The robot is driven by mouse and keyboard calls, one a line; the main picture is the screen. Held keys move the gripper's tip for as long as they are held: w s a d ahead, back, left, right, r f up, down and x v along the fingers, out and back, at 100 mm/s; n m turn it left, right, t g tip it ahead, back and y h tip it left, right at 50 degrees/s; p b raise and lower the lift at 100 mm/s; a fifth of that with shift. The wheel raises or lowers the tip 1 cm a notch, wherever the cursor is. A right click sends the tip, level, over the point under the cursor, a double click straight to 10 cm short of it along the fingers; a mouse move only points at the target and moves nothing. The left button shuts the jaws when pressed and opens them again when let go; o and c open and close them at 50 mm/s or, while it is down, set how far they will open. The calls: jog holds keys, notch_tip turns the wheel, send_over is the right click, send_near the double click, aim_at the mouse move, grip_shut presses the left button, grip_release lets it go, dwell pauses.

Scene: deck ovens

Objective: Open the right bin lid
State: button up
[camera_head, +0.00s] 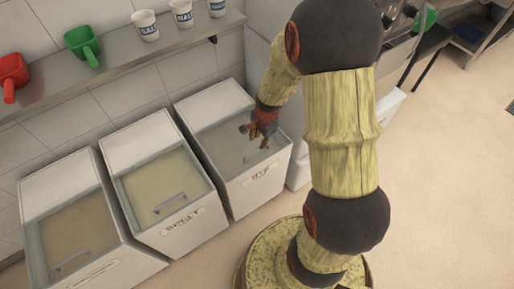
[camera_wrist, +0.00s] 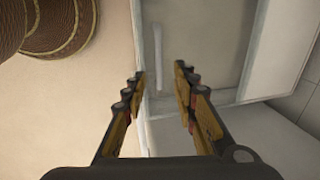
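The right bin (camera_head: 262,182), labelled RYE, is a white box at the right end of a row of bins. Its greyish see-through lid (camera_head: 222,150) looks shut. A short bar handle (camera_head: 265,143) sits near the lid's front edge. My gripper (camera_head: 257,132) is just above the lid, close to the handle; touching or apart cannot be told from the head view. In the wrist view my gripper (camera_wrist: 160,82) is open and empty, with a finger on each side. The handle (camera_wrist: 157,42) shows ahead of the gap between the fingertips, and the lid (camera_wrist: 205,35) lies behind it.
The middle bin (camera_head: 182,220), labelled SPELT, and a left bin (camera_head: 100,272) stand alongside, lids shut. Above them a wall shelf (camera_head: 120,62) holds red and green scoops and white cups. Open floor (camera_head: 440,170) lies to the right.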

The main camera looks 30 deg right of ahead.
aim_at(257, 151)
jog(key=f+b, duration=0.1)
jog(key=f, duration=0.1)
jog(key=w+f+b, duration=0.1)
jog(key=f, duration=0.2)
jog(key=f+b, duration=0.1)
jog(key=f, duration=0.2)
jog(key=shift+w, duration=0.25)
jog(key=c, duration=0.3)
jog(key=c, duration=0.4)
grip_shut()
